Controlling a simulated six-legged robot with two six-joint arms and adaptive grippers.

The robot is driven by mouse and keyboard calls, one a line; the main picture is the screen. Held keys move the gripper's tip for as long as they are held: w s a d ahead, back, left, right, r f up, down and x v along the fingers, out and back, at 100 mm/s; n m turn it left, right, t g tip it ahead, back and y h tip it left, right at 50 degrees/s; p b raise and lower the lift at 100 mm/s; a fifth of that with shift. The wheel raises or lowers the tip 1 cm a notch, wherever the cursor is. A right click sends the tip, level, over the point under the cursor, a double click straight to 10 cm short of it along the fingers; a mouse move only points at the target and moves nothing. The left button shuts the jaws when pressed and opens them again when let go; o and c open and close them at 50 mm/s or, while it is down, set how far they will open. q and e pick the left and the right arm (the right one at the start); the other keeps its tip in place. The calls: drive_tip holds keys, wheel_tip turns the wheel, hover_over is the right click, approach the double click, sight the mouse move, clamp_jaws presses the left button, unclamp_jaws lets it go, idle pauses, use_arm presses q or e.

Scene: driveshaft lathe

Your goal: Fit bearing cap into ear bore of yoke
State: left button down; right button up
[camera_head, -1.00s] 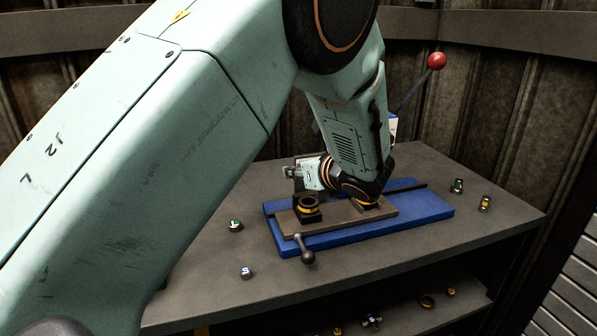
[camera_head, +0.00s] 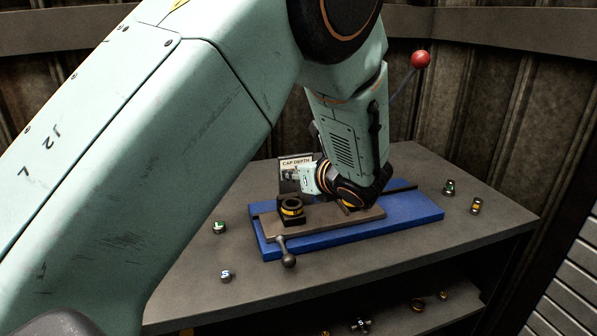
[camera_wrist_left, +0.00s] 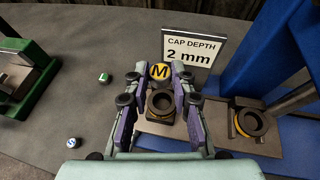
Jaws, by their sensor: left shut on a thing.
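A round cap with a yellow face marked M (camera_wrist_left: 160,71) is between the fingertips of my left gripper (camera_wrist_left: 159,75), which is shut on it. A dark ear with an open round bore and yellow band (camera_wrist_left: 160,103) stands on a brown plate, between the fingers in the left wrist view and nearer the camera than the cap. It also shows in the head view (camera_head: 291,210). A second similar bored part (camera_wrist_left: 250,122) is to its right. These look like the yoke's ears. In the head view my left fingertips are hidden or too small to make out. My right gripper is not in view.
A "CAP DEPTH 2 mm" sign (camera_wrist_left: 188,50) stands behind the cap. A blue fixture base (camera_head: 410,212) holds the plate, with a ball-ended handle (camera_head: 288,260) in front. Loose caps lie left, L (camera_head: 219,227) and S (camera_head: 227,276). A red-knobbed lever (camera_head: 421,59) rises at the back.

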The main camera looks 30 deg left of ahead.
sight(297, 207)
use_arm(q)
drive_tip(key=shift+w+a+f, duration=0.2)
drive_tip(key=shift+f, duration=0.15)
drive_tip(key=shift+w+f, duration=0.15)
drive_tip(key=shift+f, duration=0.15)
drive_tip(key=shift+f+b, duration=0.25)
drive_tip(key=shift+b, duration=0.25)
drive_tip(key=shift+s+d+f+b, duration=0.1)
drive_tip(key=shift+s+f+b, duration=0.2)
drive_tip(key=shift+f+b, duration=0.55)
drive_tip(key=shift+w+f+b, duration=0.15)
drive_tip(key=shift+f+b, duration=0.25)
drive_tip(key=shift+f, duration=0.2)
drive_tip(key=shift+w+f+b, duration=0.15)
drive_tip(key=shift+f+b, duration=0.2)
drive_tip(key=shift+f, duration=0.4)
drive_tip(key=shift+s, duration=0.2)
drive_tip(key=shift+s, duration=0.1)
drive_tip(key=shift+w, duration=0.2)
